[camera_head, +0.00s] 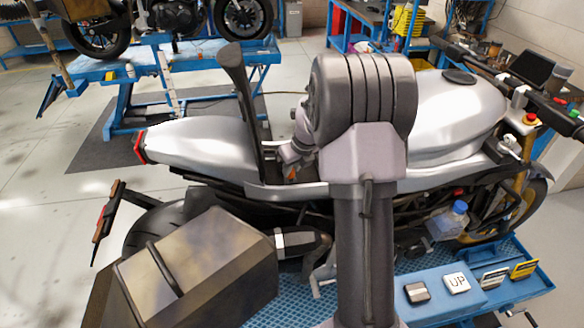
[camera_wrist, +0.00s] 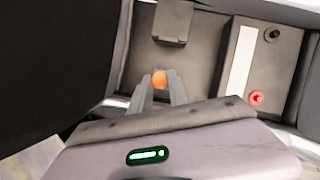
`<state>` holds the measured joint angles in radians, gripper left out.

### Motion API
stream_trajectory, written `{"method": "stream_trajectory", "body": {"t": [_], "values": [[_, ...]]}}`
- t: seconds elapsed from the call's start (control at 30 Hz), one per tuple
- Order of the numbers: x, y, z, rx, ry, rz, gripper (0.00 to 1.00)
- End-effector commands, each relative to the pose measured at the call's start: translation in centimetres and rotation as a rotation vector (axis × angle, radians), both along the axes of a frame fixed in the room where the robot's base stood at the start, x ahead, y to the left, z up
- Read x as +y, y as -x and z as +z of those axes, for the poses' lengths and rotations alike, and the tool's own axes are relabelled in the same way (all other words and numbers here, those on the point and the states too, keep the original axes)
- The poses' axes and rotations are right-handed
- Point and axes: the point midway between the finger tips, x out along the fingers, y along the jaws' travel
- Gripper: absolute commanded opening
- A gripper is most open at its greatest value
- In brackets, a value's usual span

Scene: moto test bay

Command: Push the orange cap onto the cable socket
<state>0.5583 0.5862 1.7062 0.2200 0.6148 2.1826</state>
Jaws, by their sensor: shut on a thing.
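The orange cap (camera_wrist: 160,80) sits between the two grey fingertips of my gripper (camera_wrist: 160,85) in the wrist view, held over the open compartment (camera_wrist: 204,65) of the silver motorcycle. In the head view, a small orange spot, the cap (camera_head: 292,175), shows at the tip of my gripper (camera_head: 289,163), low beside the bike's raised seat. My gripper is shut on the cap. I cannot make out the cable socket for certain; the fingers and wrist may hide it. A grey block (camera_wrist: 173,20) is on the compartment's far side, apart from the cap.
A grey box with a white strip (camera_wrist: 240,60), a black terminal (camera_wrist: 272,34) and a red terminal (camera_wrist: 257,98) stands right of my fingers. The dark raised seat (camera_head: 243,100) stands close left of my gripper.

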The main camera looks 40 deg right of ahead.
Motion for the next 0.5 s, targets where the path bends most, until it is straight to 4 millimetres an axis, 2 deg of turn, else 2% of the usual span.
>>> {"method": "stream_trajectory", "body": {"t": [0.5], "values": [[-0.01, 0.00, -0.30, 0.000, 0.000, 0.000, 0.00]]}}
